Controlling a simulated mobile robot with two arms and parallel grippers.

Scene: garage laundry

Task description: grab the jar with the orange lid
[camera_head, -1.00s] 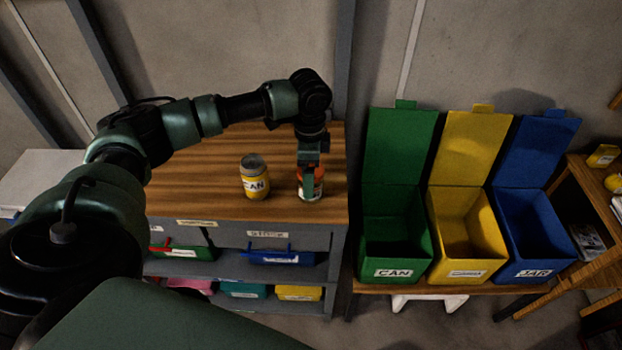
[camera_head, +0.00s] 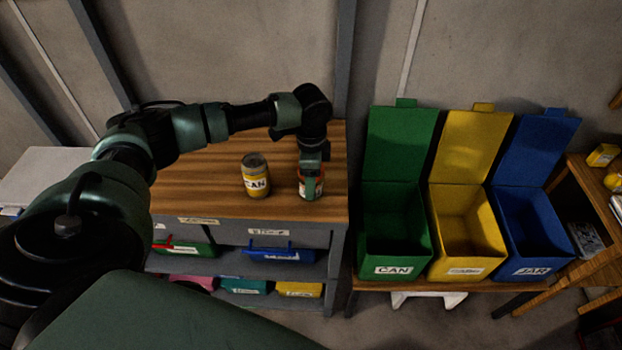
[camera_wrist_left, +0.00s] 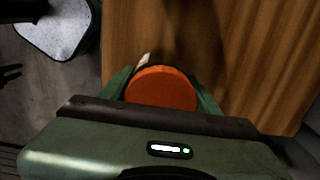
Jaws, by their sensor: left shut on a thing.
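The jar with the orange lid (camera_head: 317,189) stands upright near the right end of the wooden tabletop (camera_head: 205,203). My left gripper (camera_head: 311,182) reaches down over it from above and is shut on it, hiding part of its side. In the left wrist view the round orange lid (camera_wrist_left: 160,89) sits between the two green fingers (camera_wrist_left: 160,92). My right gripper does not show.
Right of the table stand three open bins: green (camera_head: 395,252) labelled CAN, yellow (camera_head: 466,252) and blue (camera_head: 536,250) labelled JAR. Their lids stand up behind them. Shelves with coloured boxes (camera_head: 281,256) sit under the tabletop. The tabletop left of the can looks clear.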

